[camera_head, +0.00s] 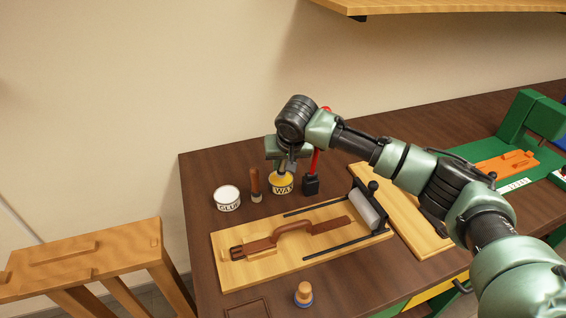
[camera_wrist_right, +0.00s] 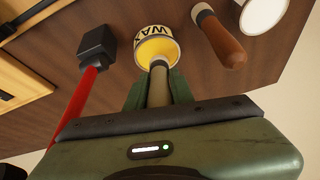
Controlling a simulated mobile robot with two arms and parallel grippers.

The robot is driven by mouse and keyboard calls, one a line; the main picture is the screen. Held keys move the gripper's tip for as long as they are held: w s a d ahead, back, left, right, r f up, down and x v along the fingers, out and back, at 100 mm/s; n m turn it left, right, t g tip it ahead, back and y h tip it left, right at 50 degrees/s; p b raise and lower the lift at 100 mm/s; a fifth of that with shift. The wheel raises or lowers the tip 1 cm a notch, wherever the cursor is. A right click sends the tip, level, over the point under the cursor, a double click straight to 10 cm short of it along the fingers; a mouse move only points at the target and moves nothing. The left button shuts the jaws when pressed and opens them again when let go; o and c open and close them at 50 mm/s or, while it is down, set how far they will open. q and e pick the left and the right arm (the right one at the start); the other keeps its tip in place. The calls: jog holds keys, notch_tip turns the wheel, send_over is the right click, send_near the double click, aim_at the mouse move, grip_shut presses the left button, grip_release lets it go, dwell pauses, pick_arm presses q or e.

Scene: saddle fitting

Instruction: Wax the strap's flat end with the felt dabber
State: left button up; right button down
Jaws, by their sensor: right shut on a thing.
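The brown strap (camera_head: 262,244) lies on a light wooden board, buckle at the left, raised loop in the middle. Its flat end (camera_head: 333,224) points right, towards a grey roller. My right gripper (camera_head: 282,166) is above the yellow wax tin (camera_head: 282,187). In the right wrist view the gripper (camera_wrist_right: 158,90) is shut on a slim tan handle (camera_wrist_right: 158,84), which I take for the felt dabber. The handle reaches down to the open wax tin (camera_wrist_right: 157,46); its far tip is hidden there, so I cannot see the felt. My left gripper is out of view.
A glue tin (camera_head: 227,201) and a brown-handled tool (camera_head: 255,184) stand left of the wax. A black-headed, red-handled tool (camera_head: 311,184) stands close right. The board (camera_head: 232,275) carries black rails and the roller (camera_head: 366,208). A cork-topped piece (camera_head: 304,291) sits in front.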

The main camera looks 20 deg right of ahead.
jog(key=shift+f, duration=0.5)
dwell(0.8)
notch_tip(320, 180, up, 7)
jog(key=p, duration=0.8)
jog(key=shift+r, duration=0.1)
dwell(0.3)
dwell(0.3)
